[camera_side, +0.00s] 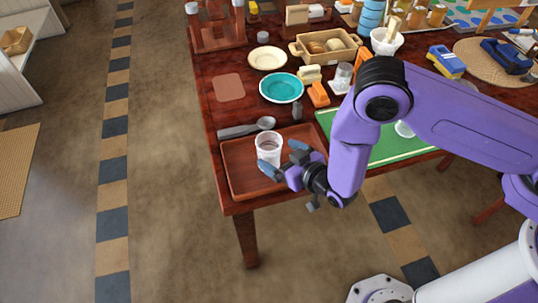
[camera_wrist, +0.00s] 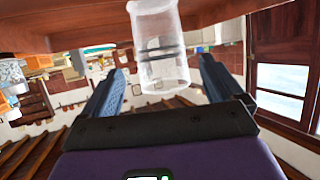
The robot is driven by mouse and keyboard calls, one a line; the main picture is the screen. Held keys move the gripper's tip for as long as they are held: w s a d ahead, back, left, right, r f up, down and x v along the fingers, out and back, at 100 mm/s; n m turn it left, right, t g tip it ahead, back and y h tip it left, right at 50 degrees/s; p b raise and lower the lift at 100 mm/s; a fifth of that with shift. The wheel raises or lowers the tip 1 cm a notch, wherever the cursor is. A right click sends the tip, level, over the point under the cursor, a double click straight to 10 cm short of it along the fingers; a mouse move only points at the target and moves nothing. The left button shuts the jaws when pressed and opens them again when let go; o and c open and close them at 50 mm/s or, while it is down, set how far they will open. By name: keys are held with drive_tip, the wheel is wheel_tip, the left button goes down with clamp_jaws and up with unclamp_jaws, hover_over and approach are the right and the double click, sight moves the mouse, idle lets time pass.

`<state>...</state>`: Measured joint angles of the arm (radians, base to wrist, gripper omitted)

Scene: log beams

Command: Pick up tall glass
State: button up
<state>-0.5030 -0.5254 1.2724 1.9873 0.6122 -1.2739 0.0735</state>
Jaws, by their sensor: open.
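A clear tall glass (camera_side: 268,149) stands upright in a shallow reddish-brown wooden tray (camera_side: 240,178) near the table's front left corner. My gripper (camera_side: 283,158) is low at the tray, just right of the glass, with its fingers apart on either side of it. In the wrist view the glass (camera_wrist: 158,45) lies ahead of and between the two open fingers (camera_wrist: 157,75). I cannot tell whether either finger touches it.
A metal spoon (camera_side: 247,128) lies just behind the tray. A teal plate (camera_side: 282,87), an orange block (camera_side: 318,94) and a green mat (camera_side: 385,150) are behind and to the right. A flat brown square (camera_side: 229,87) lies at left. More dishes crowd the back.

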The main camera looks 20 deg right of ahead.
drive_tip(key=shift+f+x, duration=0.15)
drive_tip(key=shift+x, duration=1.2)
drive_tip(key=shift+f+x, duration=0.1)
drive_tip(key=shift+x, duration=1.3)
drive_tip(key=shift+s, duration=0.15)
drive_tip(key=c, duration=1.1)
